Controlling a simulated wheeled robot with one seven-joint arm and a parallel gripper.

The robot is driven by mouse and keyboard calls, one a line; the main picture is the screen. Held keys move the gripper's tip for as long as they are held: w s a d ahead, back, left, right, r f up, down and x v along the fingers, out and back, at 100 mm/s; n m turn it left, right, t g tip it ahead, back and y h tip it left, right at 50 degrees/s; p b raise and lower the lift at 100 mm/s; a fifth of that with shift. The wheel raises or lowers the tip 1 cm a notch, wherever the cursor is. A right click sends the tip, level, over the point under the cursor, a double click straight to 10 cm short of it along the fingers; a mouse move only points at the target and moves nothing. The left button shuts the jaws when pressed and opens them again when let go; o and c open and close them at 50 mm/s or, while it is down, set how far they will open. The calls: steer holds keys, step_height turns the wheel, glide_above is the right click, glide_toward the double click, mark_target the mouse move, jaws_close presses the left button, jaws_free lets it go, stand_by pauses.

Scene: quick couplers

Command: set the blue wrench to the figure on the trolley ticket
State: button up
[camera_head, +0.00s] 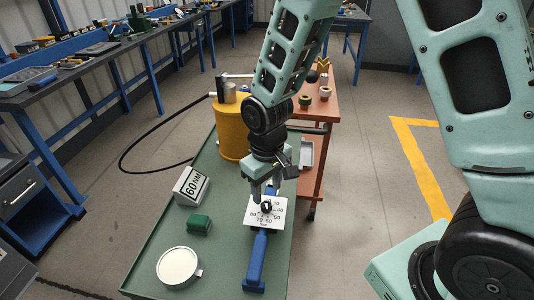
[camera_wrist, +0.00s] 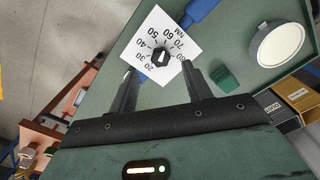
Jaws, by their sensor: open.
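The blue wrench (camera_head: 257,262) lies on the green top, its handle toward the near edge. Its white dial plate (camera_head: 252,225) carries figures from 20 to 80 and NM, with a black knob (camera_wrist: 160,57) in the middle. The knob's pointer is too small to read surely. My gripper (camera_head: 265,196) is above the dial, open; in the wrist view its two fingers (camera_wrist: 158,70) stand apart on either side of the knob, holding nothing. A white ticket reading 60NM (camera_head: 191,186) stands on the green top, left of the wrench.
A green block (camera_head: 199,224) and a round white-faced gauge (camera_head: 178,266) lie left of the wrench. A yellow cylinder (camera_head: 232,130) stands at the far end. An orange trolley (camera_head: 325,118) with small parts is beyond. Workbenches line the left wall.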

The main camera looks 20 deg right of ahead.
mark_target(267, 205)
step_height(267, 205, up, 12)
stand_by(0.3)
steer(key=shift+f, duration=0.15)
